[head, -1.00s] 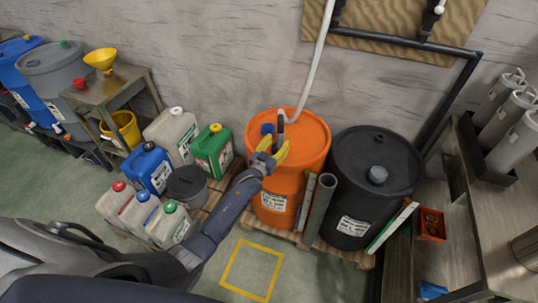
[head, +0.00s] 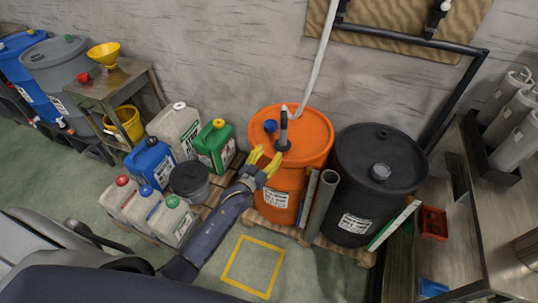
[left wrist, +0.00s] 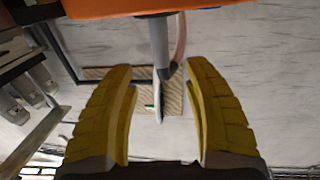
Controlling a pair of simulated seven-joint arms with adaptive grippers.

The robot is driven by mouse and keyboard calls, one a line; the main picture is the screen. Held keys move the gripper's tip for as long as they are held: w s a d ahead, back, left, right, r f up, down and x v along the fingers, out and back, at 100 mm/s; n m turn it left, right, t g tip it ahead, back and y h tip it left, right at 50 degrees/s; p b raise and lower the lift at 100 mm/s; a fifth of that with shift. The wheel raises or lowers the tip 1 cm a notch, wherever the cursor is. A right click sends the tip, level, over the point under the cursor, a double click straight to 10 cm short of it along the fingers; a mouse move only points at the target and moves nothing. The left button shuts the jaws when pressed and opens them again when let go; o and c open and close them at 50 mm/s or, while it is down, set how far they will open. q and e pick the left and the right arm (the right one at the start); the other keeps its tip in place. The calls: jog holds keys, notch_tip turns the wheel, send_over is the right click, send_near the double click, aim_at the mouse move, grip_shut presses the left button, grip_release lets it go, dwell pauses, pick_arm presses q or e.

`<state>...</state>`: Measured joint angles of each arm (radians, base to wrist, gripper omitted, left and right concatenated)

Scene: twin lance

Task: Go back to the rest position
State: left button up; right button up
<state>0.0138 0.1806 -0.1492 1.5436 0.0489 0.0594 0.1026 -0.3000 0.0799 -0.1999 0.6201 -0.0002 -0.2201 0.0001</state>
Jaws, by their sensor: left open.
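My left gripper (head: 265,163) is open and empty at the near left side of the orange drum (head: 306,172). In the left wrist view its two yellow fingers (left wrist: 160,110) are spread apart with nothing held between them. A grey and dark lance (head: 283,130) stands upright in the orange drum's top, with a pale hose running up from it. In the left wrist view the lance (left wrist: 158,45) shows beyond the fingers, apart from them. A blue cap (head: 270,126) sits on the orange lid. My right gripper is in neither view.
A black drum (head: 378,185) stands right of the orange one. Several jerrycans, including a green one (head: 215,146), and a grey bucket (head: 189,181) stand to the left. A yellow floor square (head: 253,267) is empty. A metal bench (head: 490,235) is at the right.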

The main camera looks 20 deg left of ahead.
pick_arm(q)
jog(key=s+a+f+m+g+y, duration=0.1)
jog(key=s+f+g, duration=0.15)
jog(key=f, duration=0.75)
jog(key=s+a+f+g, duration=0.15)
jog(key=s+f, duration=0.25)
jog(key=f, duration=0.7)
jog(key=s+f+g+y, duration=0.1)
jog(key=s+f+g, duration=0.4)
jog(key=s+f, duration=1)
jog(key=s+f+g, duration=0.2)
jog(key=s+f, duration=0.3)
jog(key=s, duration=0.8)
jog(key=s+f+g, duration=0.3)
jog(key=s+f, duration=0.2)
jog(key=s, duration=0.7)
jog(key=s+f+m+g, duration=0.1)
jog(key=s+f, duration=0.4)
jog(key=s, duration=0.8)
jog(key=shift+s+d+f+g+y, duration=0.25)
jog(key=shift+s+f+g+y, duration=0.1)
jog(key=shift+g, duration=0.45)
